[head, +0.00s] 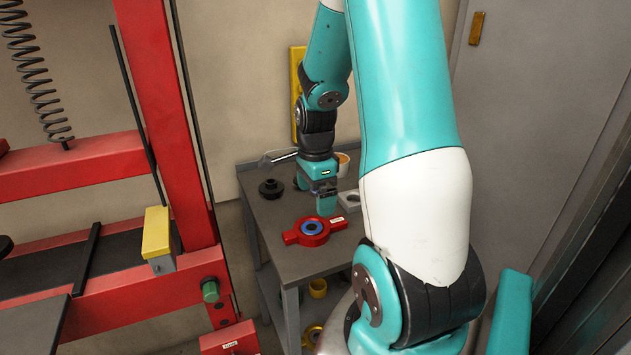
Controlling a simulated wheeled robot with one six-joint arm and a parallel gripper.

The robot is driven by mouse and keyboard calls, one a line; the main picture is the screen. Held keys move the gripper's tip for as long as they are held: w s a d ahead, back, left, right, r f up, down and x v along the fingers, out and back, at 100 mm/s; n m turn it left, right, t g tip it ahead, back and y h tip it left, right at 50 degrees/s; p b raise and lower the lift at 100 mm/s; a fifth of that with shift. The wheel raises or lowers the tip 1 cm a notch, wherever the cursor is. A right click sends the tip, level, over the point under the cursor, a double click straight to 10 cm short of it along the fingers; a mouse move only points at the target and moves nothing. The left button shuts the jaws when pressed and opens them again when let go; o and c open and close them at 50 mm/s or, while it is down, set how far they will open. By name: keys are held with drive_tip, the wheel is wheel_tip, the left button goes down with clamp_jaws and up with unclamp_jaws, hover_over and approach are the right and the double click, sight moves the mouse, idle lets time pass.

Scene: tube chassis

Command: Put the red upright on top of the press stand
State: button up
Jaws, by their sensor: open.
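The red upright (313,231) lies flat on the grey table, with a lug on each side, a blue ring around its centre hole and a small white label. My gripper (327,204) points down just behind it, with a teal finger in view. The gripper is open and nothing shows between its fingers. I cannot tell whether the finger touches the upright. A grey block with a round opening (350,201), perhaps the press stand, sits behind and right of the upright, partly hidden by my arm.
A red tube frame (172,120) stands close on the left. A grey door (545,120) is on the right.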

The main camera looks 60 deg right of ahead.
drive_tip(key=a+r+n+t+y, duration=0.1)
drive_tip(key=a+r+n, duration=0.4)
drive_tip(key=a+n, duration=0.5)
drive_tip(key=a+r+n+y, duration=0.1)
drive_tip(key=a+r+n, duration=0.3)
drive_tip(key=a+n, duration=0.55)
drive_tip(key=s+a+r+n+y, duration=0.1)
drive_tip(key=s+a+n, duration=0.4)
drive_tip(key=a+n, duration=0.1)
drive_tip(key=s+a+r+n+g+y, duration=0.1)
drive_tip(key=s+a+n, duration=0.3)
drive_tip(key=a, duration=0.5)
drive_tip(key=shift+s+a+r+n, duration=0.3)
drive_tip(key=shift+s+r+n, duration=0.1)
drive_tip(key=shift+r+n, duration=0.55)
